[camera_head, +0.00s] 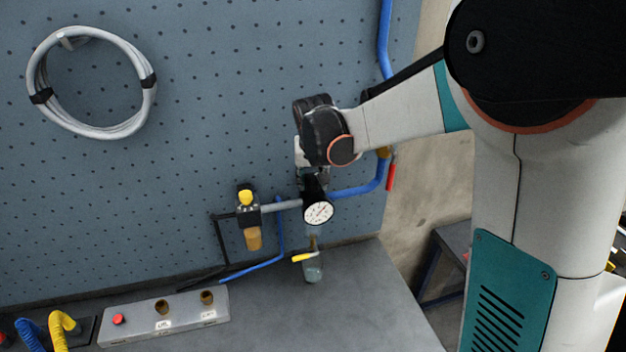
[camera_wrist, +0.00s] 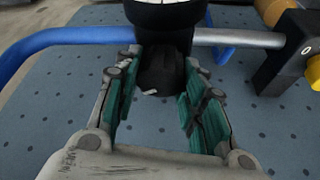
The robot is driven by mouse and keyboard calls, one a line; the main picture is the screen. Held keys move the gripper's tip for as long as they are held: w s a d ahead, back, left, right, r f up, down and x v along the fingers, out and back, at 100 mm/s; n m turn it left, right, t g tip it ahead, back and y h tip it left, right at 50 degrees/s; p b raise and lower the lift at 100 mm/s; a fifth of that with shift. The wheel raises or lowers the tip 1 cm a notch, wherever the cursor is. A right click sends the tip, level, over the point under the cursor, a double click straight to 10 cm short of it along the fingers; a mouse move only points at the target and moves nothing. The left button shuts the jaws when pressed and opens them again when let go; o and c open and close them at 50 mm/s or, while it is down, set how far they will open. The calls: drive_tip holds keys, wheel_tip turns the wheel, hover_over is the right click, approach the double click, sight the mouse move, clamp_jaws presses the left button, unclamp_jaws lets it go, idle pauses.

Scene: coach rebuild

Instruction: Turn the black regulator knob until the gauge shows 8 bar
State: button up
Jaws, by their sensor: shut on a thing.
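The round white gauge (camera_head: 318,212) faces outward on the regulator at the pegboard; its needle is too small to read surely. Its white edge shows in the wrist view (camera_wrist: 224,53). My gripper (camera_head: 312,178) is at the regulator just above the gauge, with its fingers mostly hidden in the head view. In the wrist view, my gripper (camera_wrist: 158,64) has its teal-padded fingers on both sides of the black regulator knob (camera_wrist: 160,72) and is shut on it. The black regulator body (camera_wrist: 165,12) lies beyond the knob.
A grey pipe (camera_head: 280,206) joins the regulator to a filter unit with a yellow top (camera_head: 246,198). A blue pipe (camera_head: 358,189) runs right, near a red handle (camera_head: 391,177). A yellow-handled valve (camera_head: 303,257) hangs below. A grey control box (camera_head: 165,315) sits on the bench.

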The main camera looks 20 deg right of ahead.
idle(0.4)
drive_tip(key=o, duration=1)
drive_tip(key=v, duration=1.2)
drive_tip(key=s+f+n+t+b, duration=0.1)
drive_tip(key=s+f+b, duration=0.7)
drive_tip(key=f, duration=0.2)
drive_tip(key=s+f+n+t+b, duration=0.1)
drive_tip(key=s+f+b, duration=0.8)
drive_tip(key=f, duration=0.1)
drive_tip(key=s+d+f+y+b, duration=0.1)
drive_tip(key=s+f+b, duration=0.7)
drive_tip(key=s+f, duration=0.1)
drive_tip(key=shift+d+f+n+t, duration=0.1)
drive_tip(key=shift+f+n+t, duration=0.3)
drive_tip(key=shift+f, duration=0.15)
